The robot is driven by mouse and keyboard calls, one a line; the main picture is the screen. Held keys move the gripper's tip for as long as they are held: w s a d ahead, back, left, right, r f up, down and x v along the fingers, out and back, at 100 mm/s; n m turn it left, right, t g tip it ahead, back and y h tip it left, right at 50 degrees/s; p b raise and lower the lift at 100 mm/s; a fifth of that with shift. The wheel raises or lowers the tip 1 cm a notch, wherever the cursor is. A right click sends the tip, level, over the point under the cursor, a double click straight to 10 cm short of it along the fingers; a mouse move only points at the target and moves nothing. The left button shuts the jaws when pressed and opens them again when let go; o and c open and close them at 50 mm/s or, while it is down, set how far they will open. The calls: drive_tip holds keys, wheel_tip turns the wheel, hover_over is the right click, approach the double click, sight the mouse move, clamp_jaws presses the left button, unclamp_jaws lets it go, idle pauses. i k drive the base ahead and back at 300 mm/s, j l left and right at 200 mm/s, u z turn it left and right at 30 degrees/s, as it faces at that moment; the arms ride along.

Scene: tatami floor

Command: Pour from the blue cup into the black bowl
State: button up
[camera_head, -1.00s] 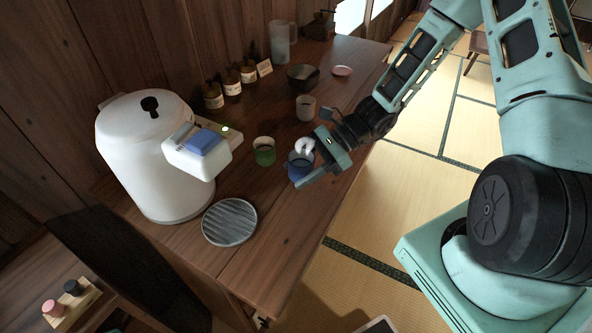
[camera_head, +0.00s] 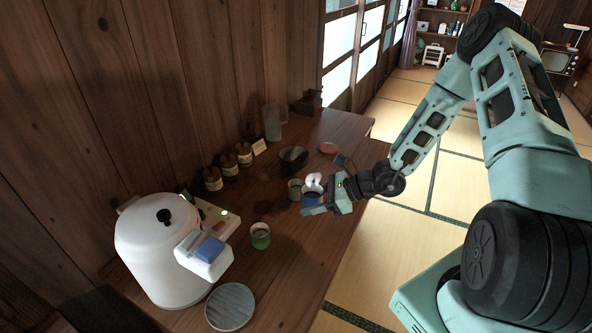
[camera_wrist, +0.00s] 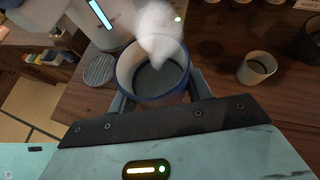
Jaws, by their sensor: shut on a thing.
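My gripper (camera_head: 318,206) is shut on the blue cup (camera_head: 310,199) near the table's right edge. In the wrist view the cup (camera_wrist: 137,83) sits between my fingers, roughly upright, with grey-looking contents and white vapour over it. The black bowl (camera_head: 293,157) stands farther back on the table, beyond the cup and apart from it. A dark vessel, probably this bowl, is cut off at the wrist view's right edge (camera_wrist: 313,42). Whether the cup's base clears the table is hard to tell.
A pale cup (camera_head: 294,190) stands close left of the blue cup. A green cup (camera_head: 261,238), white kettle (camera_head: 155,250) and round ribbed plate (camera_head: 230,307) are nearer. Several brown jars (camera_head: 229,165) line the wall. A pink dish (camera_head: 328,148) lies right of the bowl.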

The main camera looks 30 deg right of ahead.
sight(294, 158)
drive_tip(key=i+l+u, duration=0.35)
drive_tip(key=l, duration=0.5)
drive_tip(key=l+u, duration=0.35)
drive_tip(key=l, duration=0.45)
drive_tip(key=i+l+u, duration=0.1)
drive_tip(key=l+u, duration=0.25)
drive_tip(key=l, duration=0.6)
